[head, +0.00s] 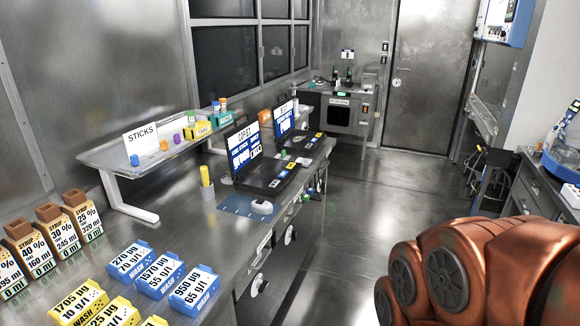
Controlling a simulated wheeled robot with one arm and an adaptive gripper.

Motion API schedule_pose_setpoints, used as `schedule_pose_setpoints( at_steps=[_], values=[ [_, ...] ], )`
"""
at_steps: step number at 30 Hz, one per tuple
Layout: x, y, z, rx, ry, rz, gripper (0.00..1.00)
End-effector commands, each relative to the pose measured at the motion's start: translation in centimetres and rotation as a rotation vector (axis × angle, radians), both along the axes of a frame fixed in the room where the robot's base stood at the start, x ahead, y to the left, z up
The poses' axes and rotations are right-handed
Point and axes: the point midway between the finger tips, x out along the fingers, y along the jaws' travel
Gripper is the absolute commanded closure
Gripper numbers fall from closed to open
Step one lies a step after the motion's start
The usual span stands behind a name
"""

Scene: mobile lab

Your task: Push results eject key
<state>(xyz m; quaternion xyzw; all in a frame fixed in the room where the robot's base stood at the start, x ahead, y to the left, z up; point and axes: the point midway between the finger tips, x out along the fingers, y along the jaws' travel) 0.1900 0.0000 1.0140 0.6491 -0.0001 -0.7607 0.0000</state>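No key marked results eject can be made out in the head view. A dark open laptop (268,182) stands on the steel counter, with a blue and white lettered screen and small coloured patches along its near right edge. A second open laptop (284,120) with a similar lettered screen stands farther back; its keys are too small to read. My gripper is not in view; only my copper-coloured arm links show at the lower right.
A steel counter (190,232) runs along the left, with blue wash boxes (158,274) and syrup boxes (83,218) near me. A raised shelf (115,153) holds a STICKS sign (141,138). The aisle floor (350,215) is clear toward the closed door (428,80).

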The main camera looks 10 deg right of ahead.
Motion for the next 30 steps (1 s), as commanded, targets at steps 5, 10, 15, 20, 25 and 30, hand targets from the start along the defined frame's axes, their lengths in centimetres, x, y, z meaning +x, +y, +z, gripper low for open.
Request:
schedule_pose_setpoints(
  at_steps=[5, 10, 15, 20, 25, 30],
  values=[
    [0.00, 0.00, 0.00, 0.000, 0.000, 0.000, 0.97],
    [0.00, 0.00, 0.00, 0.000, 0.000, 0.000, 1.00],
    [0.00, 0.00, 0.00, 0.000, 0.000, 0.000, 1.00],
    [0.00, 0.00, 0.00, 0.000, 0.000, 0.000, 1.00],
    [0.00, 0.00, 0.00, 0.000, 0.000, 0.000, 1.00],
    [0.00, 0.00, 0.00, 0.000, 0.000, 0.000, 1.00]
  ],
)
